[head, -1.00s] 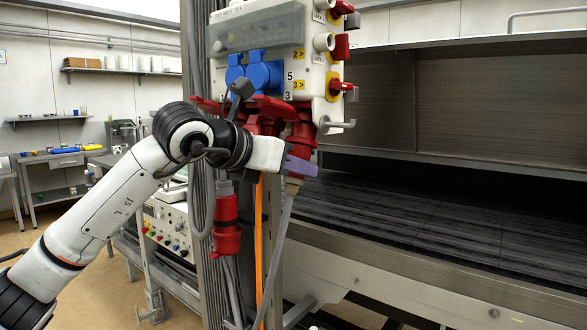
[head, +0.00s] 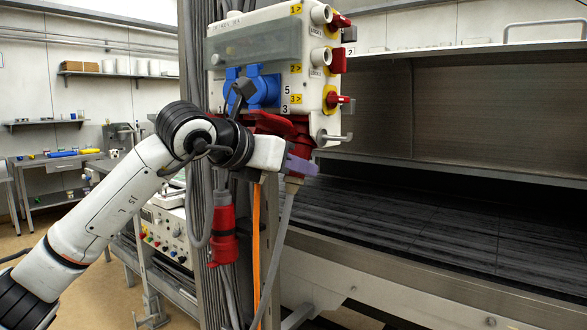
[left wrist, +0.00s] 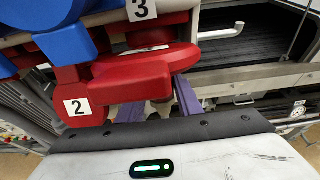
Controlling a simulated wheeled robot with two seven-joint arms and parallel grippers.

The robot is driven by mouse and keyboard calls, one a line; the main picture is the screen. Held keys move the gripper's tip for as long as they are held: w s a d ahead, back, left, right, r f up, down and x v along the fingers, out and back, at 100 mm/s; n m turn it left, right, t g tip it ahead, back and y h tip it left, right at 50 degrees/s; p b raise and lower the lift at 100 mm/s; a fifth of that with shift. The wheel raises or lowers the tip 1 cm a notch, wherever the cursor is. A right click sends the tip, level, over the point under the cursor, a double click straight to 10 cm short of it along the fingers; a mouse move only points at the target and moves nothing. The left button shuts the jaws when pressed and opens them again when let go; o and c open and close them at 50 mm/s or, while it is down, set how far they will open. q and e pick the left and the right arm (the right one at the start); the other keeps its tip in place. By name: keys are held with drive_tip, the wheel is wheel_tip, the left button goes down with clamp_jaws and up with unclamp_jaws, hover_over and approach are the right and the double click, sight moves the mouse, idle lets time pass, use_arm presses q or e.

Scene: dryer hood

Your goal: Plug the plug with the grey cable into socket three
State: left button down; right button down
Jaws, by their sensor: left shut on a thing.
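The socket box (head: 262,50) hangs on a grey column. The number 3 marks socket three's place at its lower right, and a red socket (head: 285,124) shows under the box there. My left gripper (head: 302,166), with purple fingers, is shut on the red plug just below it. The grey cable (head: 284,215) runs down from the plug. The plug is mostly hidden by the gripper and socket, so I cannot tell how deep it sits. In the left wrist view, the purple fingers (left wrist: 160,104) are beneath a red lid (left wrist: 143,73), near the number 3.
A second red plug (head: 223,235) hangs left of the orange cable (head: 257,240). Blue sockets (head: 262,88) and red switches (head: 337,60) stick out of the box. A metal hook (head: 335,137) juts out at its lower right. A dark hood bench (head: 440,215) lies to the right.

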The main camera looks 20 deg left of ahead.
use_arm(q)
drive_tip(key=shift+w+r, duration=0.1)
drive_tip(key=shift+r, duration=0.5)
drive_tip(key=c, duration=1.2)
unclamp_jaws()
drive_tip(key=shift+f, duration=0.15)
drive_tip(key=shift+f, duration=0.1)
drive_tip(key=shift+s+a, duration=0.1)
drive_tip(key=shift+s, duration=0.3)
drive_tip(key=b+v, duration=0.1)
drive_tip(key=v, duration=0.3)
drive_tip(key=b+v, duration=0.1)
drive_tip(key=v, duration=0.4)
drive_tip(key=shift+s+r, duration=0.15)
drive_tip(key=shift+r, duration=0.2)
